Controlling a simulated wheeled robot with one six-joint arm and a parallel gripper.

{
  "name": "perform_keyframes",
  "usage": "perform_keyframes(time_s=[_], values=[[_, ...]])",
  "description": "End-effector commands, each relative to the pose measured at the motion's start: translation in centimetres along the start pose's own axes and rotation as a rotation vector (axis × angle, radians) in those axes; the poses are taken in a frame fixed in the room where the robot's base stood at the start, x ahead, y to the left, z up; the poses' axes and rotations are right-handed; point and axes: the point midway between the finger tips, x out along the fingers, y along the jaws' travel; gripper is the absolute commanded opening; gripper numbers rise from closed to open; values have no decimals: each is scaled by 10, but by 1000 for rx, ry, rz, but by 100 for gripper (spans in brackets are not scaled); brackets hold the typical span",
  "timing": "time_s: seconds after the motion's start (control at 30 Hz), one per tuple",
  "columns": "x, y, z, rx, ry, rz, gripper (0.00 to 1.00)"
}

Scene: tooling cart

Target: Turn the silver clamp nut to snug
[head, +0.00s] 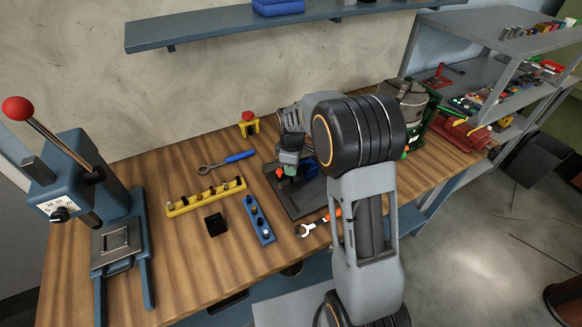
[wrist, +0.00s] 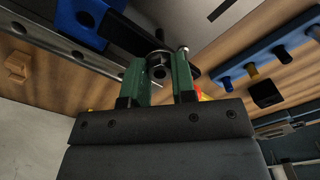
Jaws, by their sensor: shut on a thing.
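The silver clamp nut (wrist: 160,72) shows in the wrist view as a round, dark-centred metal piece between the green fingers of my gripper (wrist: 158,80). My gripper is shut on it, with a finger on each side. A dark bar of the fixture and a blue body (wrist: 82,18) lie just beyond the fingertips. My arm and gripper hide the nut there.
On the bench lie a blue-handled wrench (head: 228,160), an orange-handled wrench (head: 318,223), a yellow rack (head: 204,198), a blue rack (head: 258,220) and a black block (head: 214,224). A blue press (head: 80,175) stands left. A wall shelf (head: 240,28) hangs above.

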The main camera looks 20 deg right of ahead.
Motion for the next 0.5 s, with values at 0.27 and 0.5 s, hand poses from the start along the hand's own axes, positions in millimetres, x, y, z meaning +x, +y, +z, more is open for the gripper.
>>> perform_keyframes(time_s=[0.27, 0.5], values=[[0, 0, 0, 29, -2, -1, 1], [0, 0, 0, 29, -2, -2, 1]])
